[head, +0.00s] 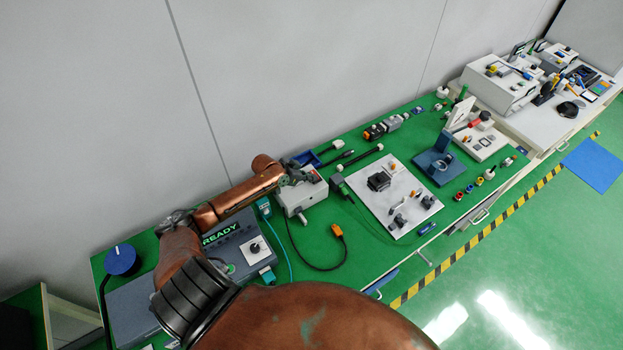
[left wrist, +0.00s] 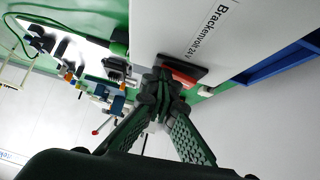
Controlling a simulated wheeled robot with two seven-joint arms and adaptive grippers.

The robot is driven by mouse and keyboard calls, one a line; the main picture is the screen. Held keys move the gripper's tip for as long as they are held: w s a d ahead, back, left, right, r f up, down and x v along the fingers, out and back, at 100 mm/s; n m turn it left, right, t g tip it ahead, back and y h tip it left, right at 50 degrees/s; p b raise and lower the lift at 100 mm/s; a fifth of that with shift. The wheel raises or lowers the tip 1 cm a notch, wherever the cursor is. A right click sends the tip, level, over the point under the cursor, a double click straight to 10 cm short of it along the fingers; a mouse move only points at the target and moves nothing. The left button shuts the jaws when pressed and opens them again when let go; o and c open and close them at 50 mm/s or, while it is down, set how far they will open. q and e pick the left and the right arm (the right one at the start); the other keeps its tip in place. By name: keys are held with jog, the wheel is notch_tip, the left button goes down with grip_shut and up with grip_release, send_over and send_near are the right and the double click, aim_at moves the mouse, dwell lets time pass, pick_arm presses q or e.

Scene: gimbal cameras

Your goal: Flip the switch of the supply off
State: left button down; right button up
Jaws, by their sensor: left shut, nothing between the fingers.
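The supply is a white box (head: 297,199) on the green bench in the head view, with a cable running from it. In the left wrist view its white face (left wrist: 212,38) reads "Brackenvolt 24V". A red switch in a black frame (left wrist: 184,74) sits at the edge of that face. My left gripper (head: 306,177) reaches over the supply from the left. In the left wrist view the gripper (left wrist: 161,84) is shut and empty, its fingertips right at the switch and covering part of it. I cannot tell whether they touch, or the switch's position. My right gripper is not in view.
A grey console reading "READY" (head: 222,234) and a blue knob (head: 121,260) lie to the left. A blue bin (head: 305,158) stands behind the supply. An orange-ended cable (head: 338,231) lies in front. A white board with parts (head: 398,216) is to the right.

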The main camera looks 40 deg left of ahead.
pick_arm(q)
jog(key=shift+w+r+p, duration=0.2)
jog(key=shift+r+p, duration=0.1)
jog(key=shift+r, duration=0.05)
jog(key=r+p, duration=0.2)
jog(key=p, duration=0.1)
jog(key=r+p, duration=0.1)
jog(key=r, duration=0.1)
jog(key=shift+s+d, duration=0.3)
jog(key=shift+d, duration=0.1)
jog(key=s+d+b+v, duration=0.1)
jog(key=v, duration=0.8)
jog(key=shift+s+a+f, duration=0.15)
jog(key=shift+s, duration=0.05)
